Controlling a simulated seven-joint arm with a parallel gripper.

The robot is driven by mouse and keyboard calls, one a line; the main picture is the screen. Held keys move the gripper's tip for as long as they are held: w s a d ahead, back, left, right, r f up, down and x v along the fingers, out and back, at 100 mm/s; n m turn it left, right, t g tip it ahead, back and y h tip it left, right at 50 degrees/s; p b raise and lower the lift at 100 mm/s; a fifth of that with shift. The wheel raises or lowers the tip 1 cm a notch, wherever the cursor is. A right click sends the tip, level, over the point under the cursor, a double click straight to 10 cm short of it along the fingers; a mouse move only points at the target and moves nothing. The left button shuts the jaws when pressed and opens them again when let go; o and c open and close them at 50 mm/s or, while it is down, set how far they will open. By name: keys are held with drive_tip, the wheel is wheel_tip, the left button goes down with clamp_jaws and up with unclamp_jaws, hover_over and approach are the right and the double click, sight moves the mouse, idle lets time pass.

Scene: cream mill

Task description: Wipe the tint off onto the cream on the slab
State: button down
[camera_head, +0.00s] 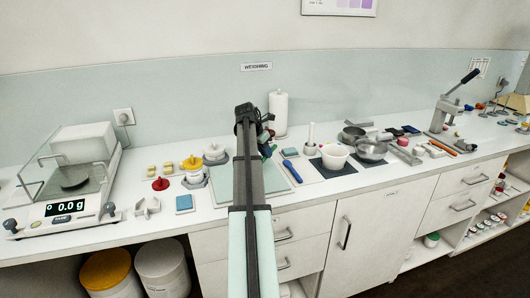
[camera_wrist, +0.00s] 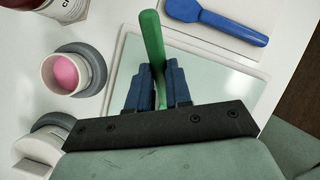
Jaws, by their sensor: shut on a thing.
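My gripper (camera_wrist: 157,76) is shut on a green-handled tool (camera_wrist: 151,35), held between its blue fingers above the slab. The gripper also shows in the head view (camera_head: 266,140), partly behind my arm. The slab (camera_wrist: 203,78) is a pale green plate, and in the head view its right part (camera_head: 276,182) shows beside my arm. The tool's working end is hidden behind the gripper, so I cannot see tint on it or whether it touches the slab. I cannot make out cream on the slab.
A white pot with pink contents (camera_wrist: 66,73) stands left of the slab. A blue spatula (camera_wrist: 217,22) lies on a pale rest beyond it. In the head view, a white bowl (camera_head: 335,158) stands right and a balance (camera_head: 66,207) far left. A paper roll (camera_head: 279,112) stands behind.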

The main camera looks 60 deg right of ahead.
drive_tip(key=shift+r, duration=0.15)
drive_tip(key=shift+r, duration=2.85)
